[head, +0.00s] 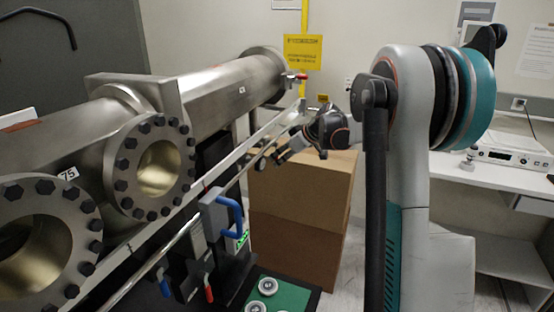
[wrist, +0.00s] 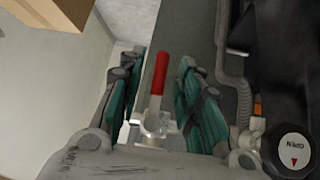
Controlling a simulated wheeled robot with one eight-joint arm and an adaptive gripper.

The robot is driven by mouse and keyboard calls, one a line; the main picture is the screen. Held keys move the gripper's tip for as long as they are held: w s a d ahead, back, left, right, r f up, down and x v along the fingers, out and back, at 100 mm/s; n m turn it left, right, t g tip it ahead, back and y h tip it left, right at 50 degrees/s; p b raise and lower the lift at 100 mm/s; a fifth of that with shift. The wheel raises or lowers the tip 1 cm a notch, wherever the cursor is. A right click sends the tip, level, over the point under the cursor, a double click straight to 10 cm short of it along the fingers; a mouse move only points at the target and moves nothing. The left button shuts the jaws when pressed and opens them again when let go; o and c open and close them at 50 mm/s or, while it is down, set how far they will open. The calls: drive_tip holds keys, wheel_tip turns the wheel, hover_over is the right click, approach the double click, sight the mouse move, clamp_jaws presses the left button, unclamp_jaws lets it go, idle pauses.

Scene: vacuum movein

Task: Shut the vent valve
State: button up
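A valve with a red lever (wrist: 158,76) and a bright metal body (wrist: 154,124) shows in the wrist view. My gripper (wrist: 158,82) is open, with one teal-padded finger on each side of the lever and a gap on both sides. The lever runs lengthwise between the fingers. In the head view my gripper (head: 269,160) is beside the metal rail, in front of the cardboard boxes. A red handle (head: 297,76) sits near the far end of the steel chamber, and another red handle (head: 209,289) hangs low at the front. I cannot tell which handle matches the wrist view.
The steel chamber (head: 220,90) with bolted flanges fills the left. Stacked cardboard boxes (head: 300,210) stand behind my gripper. A blue handle (head: 230,213) stands at the rack front. A black gauge with a white face (wrist: 292,148) and a grey ribbed hose (wrist: 234,70) lie right of the fingers.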

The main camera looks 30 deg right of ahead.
drive_tip(key=v, duration=0.9)
drive_tip(key=shift+s+r, duration=0.2)
